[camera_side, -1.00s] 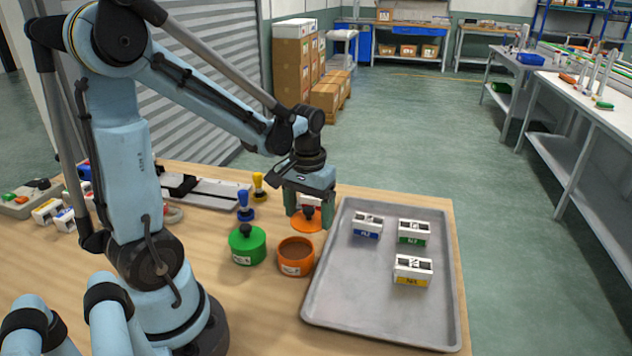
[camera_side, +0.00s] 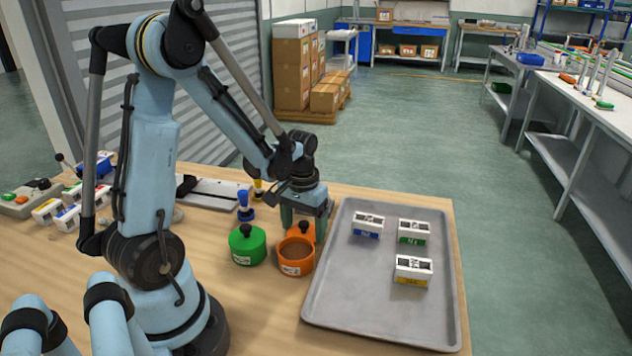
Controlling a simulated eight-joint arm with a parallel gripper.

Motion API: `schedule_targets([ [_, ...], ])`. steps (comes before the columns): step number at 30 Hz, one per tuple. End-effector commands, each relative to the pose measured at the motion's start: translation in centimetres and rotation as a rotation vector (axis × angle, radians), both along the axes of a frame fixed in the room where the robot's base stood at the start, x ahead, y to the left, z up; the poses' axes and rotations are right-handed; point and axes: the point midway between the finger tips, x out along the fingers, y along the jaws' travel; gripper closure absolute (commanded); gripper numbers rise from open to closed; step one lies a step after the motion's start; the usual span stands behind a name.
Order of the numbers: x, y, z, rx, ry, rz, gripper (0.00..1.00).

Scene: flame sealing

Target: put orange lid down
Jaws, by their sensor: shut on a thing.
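The orange lid (camera_side: 300,231) has a black knob and is held by my gripper (camera_side: 303,223), which is shut on it. The lid is low, just behind the open orange pot (camera_side: 296,262). The pot partly covers it in this view, and I cannot tell whether the lid touches the table. The orange pot stands open with brown contents and a white label on its front. The gripper's fingers point down on both sides of the knob.
A green lidded pot (camera_side: 247,245) stands left of the orange pot. A blue-handled stamp (camera_side: 245,206) and a yellow one (camera_side: 258,189) stand behind. A grey tray (camera_side: 340,300) on the right holds white blocks with blue, green and yellow bases.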

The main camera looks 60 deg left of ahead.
Motion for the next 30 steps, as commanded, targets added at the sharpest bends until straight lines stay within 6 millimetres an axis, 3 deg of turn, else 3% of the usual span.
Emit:
schedule_targets([
  [4, 0.0, 0.0, -0.3, 0.000, 0.000, 0.000, 0.48],
  [5, 0.0, 0.0, -0.3, 0.000, 0.000, 0.000, 0.16],
  [8, 0.0, 0.0, -0.3, 0.000, 0.000, 0.000, 0.01],
  [20, 0.0, 0.0, 0.5, 0.000, 0.000, 0.000, 0.00],
  [30, 0.0, 0.0, 5.2, 0.000, 0.000, 0.000, 0.00],
])
